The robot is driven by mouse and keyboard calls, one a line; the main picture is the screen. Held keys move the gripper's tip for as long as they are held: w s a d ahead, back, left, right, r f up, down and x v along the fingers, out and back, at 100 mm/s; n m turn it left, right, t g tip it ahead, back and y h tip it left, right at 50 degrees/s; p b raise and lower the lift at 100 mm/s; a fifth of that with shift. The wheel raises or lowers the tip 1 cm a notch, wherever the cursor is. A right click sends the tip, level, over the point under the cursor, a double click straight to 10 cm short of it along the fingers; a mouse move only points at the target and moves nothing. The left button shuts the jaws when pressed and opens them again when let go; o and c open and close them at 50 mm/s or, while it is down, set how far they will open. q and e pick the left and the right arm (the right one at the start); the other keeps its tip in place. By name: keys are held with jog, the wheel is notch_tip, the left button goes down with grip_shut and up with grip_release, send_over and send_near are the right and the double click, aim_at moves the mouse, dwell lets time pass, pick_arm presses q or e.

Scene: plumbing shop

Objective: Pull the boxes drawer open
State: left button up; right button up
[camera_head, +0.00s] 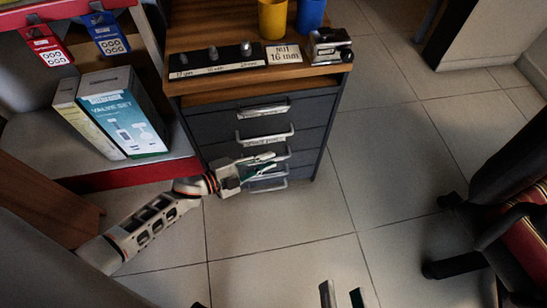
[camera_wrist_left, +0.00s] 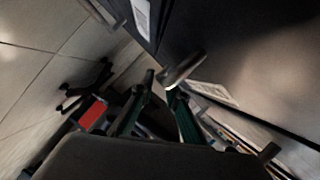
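The dark grey drawer cabinet (camera_head: 225,128) stands under a wooden top, with several drawers stacked and all looking shut. Each has a light bar handle, such as the top handle (camera_head: 263,111), the second handle (camera_head: 265,137) and the bottom handle (camera_head: 267,187). The labels are too small to read, so I cannot tell which is the boxes drawer. My left gripper (camera_head: 268,163) is at the lower drawer fronts, partly covering a handle. In the left wrist view its fingers (camera_wrist_left: 160,86) are apart, with a handle (camera_wrist_left: 184,68) close to the right fingertip. My right gripper (camera_head: 342,295) is open and empty at the bottom edge.
Valve boxes (camera_head: 125,112) stand on a red-edged shelf (camera_head: 130,174) left of the cabinet. Yellow (camera_head: 272,18) and blue (camera_head: 310,14) cups and fittings stand on its top. A chair (camera_head: 490,235) is at right. The tiled floor (camera_head: 290,235) before the cabinet is clear.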

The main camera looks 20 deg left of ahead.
pick_arm(q)
jog(key=shift+x, duration=0.9)
jog(key=shift+w+d, duration=0.15)
jog(key=shift+w, duration=0.1)
pick_arm(e)
jog(key=shift+s+a+m, duration=0.1)
jog(key=shift+a+m, duration=0.2)
jog(key=shift+m, duration=0.1)
pick_arm(q)
grip_shut()
jog(key=shift+s+f, duration=0.1)
jog(key=shift+s, duration=0.05)
